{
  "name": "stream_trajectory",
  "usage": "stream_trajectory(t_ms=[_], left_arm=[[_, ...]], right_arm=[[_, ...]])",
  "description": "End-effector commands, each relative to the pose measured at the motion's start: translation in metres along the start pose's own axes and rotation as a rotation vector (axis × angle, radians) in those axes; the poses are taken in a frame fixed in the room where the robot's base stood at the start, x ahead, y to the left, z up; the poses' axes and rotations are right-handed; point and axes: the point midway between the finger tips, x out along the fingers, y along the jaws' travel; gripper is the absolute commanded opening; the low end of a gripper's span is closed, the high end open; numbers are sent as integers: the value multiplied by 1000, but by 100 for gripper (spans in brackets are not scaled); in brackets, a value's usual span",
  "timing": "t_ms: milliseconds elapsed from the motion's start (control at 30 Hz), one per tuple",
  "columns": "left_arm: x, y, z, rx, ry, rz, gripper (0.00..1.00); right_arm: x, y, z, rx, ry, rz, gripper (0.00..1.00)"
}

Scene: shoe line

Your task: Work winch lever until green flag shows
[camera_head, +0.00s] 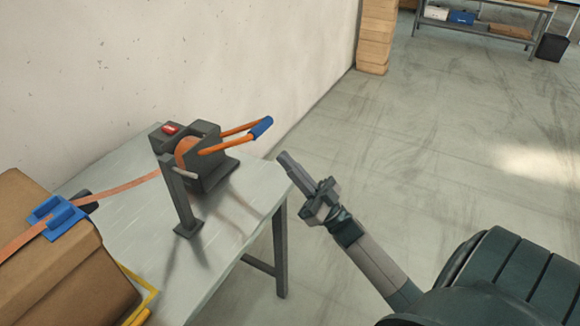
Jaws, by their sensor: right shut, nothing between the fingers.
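The winch (208,165) is a dark grey unit on the table, against the wall. Its lever (235,138) is an orange fork with a blue grip (261,127), pointing right and slightly up past the table's right edge. A red flag (170,129) shows on top of the winch; no green is seen. An orange strap (130,189) runs from the winch to a cardboard box (60,260) at the left. My right gripper (285,160) is shut and empty, right of the lever and below its grip, apart from it. My left gripper is out of view.
A dark post (182,200) stands on the table in front of the winch. A blue clip (56,217) sits on the box over the strap. A yellow frame (150,293) lies by the box. The floor (420,150) right of the table is clear; a shelf (480,27) stands far back.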

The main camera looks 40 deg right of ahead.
Motion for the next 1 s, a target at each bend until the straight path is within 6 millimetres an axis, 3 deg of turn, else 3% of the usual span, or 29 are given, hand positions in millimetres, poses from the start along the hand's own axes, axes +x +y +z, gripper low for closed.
stream_trajectory(t_ms=[200, 800, 1000], left_arm=[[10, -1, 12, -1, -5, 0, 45], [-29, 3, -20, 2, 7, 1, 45], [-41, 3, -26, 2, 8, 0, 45]], right_arm=[[10, 1, -7, 0, 5, -2, 0], [-71, 1, -8, -1, 3, -1, 0], [-88, 1, -10, 0, 5, -2, 0]])
